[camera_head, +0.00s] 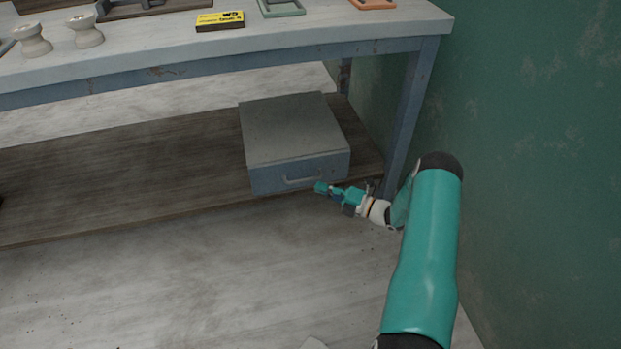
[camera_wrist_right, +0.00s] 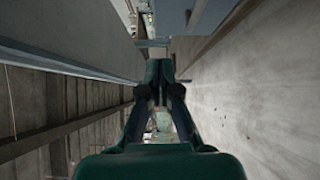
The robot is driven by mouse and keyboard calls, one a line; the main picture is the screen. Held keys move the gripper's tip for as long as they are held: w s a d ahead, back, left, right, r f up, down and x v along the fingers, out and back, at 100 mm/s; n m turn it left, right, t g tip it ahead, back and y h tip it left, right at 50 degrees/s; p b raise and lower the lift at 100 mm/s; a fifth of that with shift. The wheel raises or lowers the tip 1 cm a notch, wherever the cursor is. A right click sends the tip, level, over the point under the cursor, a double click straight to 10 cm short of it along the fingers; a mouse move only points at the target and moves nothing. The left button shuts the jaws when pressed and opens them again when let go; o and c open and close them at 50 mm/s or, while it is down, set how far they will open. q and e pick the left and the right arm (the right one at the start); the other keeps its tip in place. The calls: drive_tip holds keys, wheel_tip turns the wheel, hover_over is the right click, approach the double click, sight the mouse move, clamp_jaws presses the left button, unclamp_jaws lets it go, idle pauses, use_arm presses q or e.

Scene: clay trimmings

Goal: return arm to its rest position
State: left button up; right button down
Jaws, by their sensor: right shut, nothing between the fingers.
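My right arm comes in from the lower right in the head view, and its teal right gripper (camera_head: 322,187) is low, at the front of the workbench's lower shelf. It is beside the front face of a grey-blue metal drawer box (camera_head: 295,135), near the handle. I cannot tell whether it touches the box. In the right wrist view the fingers of the right gripper (camera_wrist_right: 159,84) meet at their tips and hold nothing. My left gripper is in neither view.
The workbench top (camera_head: 330,30) carries white spools (camera_head: 87,30), a yellow-labelled box (camera_head: 220,20) and several trays. A bench leg (camera_head: 408,115) stands close behind my right arm. A green wall (camera_head: 540,150) is on the right. The floor (camera_head: 200,285) in front is mostly clear.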

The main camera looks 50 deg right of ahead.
drive_tip(key=w+a+r+n+g+y, duration=0.1)
drive_tip(key=w+a+r+n+y, duration=0.25)
drive_tip(key=a, duration=0.65)
drive_tip(key=w+a+r+n+g+y, duration=0.2)
drive_tip(key=w+a+y, duration=0.25)
drive_tip(key=a, duration=0.55)
drive_tip(key=s+a+f+n+g+y, duration=0.1)
drive_tip(key=a+n+g+y, duration=0.15)
drive_tip(key=a, duration=0.35)
drive_tip(key=s+a+n+g+y, duration=0.1)
drive_tip(key=s+a+n+g, duration=0.15)
drive_tip(key=a, duration=0.35)
drive_tip(key=s+a+f+n+g+h, duration=0.1)
drive_tip(key=s+a+f+n+g, duration=0.1)
drive_tip(key=s+a+n+g, duration=0.35)
drive_tip(key=s+a+f+n+g+h, duration=0.1)
drive_tip(key=s+a+f+n+g, duration=0.3)
drive_tip(key=s+a, duration=0.3)
drive_tip(key=s+f+n+g+h, duration=0.3)
drive_tip(key=s+n+g+h, duration=0.2)
drive_tip(key=s+n, duration=0.55)
drive_tip(key=d+f+n+t+h, duration=0.3)
drive_tip(key=d+f+n+h, duration=0.15)
drive_tip(key=n, duration=1.05)
drive_tip(key=w+n+t, duration=0.3)
drive_tip(key=n, duration=0.1)
wheel_tip(320, 180, up, 33)
drive_tip(key=p, duration=3.3)
drive_tip(key=shift+w+a+f, duration=0.2)
drive_tip(key=shift+a, duration=0.05)
